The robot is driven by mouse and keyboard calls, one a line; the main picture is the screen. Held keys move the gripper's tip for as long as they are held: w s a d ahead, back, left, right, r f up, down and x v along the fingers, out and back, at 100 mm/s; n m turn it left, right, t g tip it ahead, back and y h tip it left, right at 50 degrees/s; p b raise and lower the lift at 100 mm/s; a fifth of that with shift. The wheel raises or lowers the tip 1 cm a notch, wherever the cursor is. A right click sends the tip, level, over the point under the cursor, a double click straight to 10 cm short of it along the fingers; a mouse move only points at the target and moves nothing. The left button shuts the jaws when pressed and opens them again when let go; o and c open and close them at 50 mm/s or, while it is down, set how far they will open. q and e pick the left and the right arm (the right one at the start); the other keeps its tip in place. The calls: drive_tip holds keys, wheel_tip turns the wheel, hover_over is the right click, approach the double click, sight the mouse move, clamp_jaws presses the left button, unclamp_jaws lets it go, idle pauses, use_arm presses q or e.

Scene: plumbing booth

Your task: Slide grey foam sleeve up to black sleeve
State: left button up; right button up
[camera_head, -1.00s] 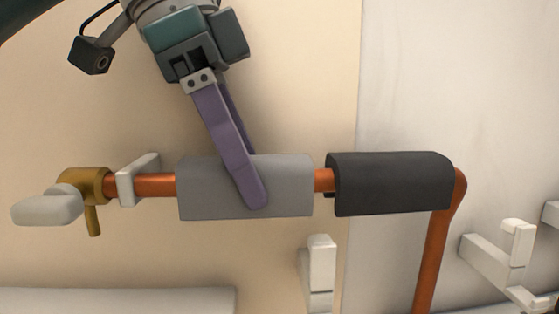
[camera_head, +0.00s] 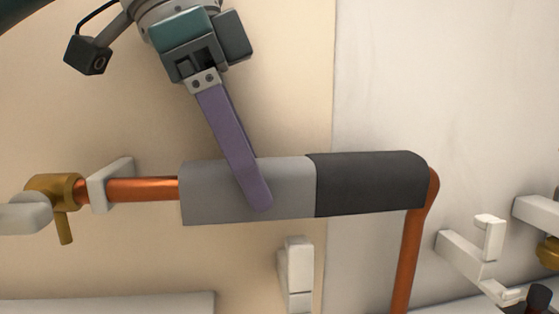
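The grey foam sleeve (camera_head: 210,192) is around the horizontal copper pipe (camera_head: 142,189). Its right end meets the left end of the black sleeve (camera_head: 370,183), and no copper shows between them. The black sleeve reaches almost to the pipe's right bend. My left gripper (camera_head: 258,190) comes down from above, with one purple finger across the front of the grey sleeve near its middle. The other finger is hidden behind it. The gripper looks shut on the grey sleeve. My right gripper is not in view.
A brass valve (camera_head: 52,188) with a pale handle is at the pipe's left end. A white clip (camera_head: 108,184) holds the pipe beside it. White brackets (camera_head: 298,272) stand below the sleeves and at the lower right (camera_head: 465,252). The copper pipe turns downward at the right.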

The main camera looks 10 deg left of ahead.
use_arm(q)
drive_tip(key=o, duration=0.3)
drive_tip(key=shift+o, duration=0.2)
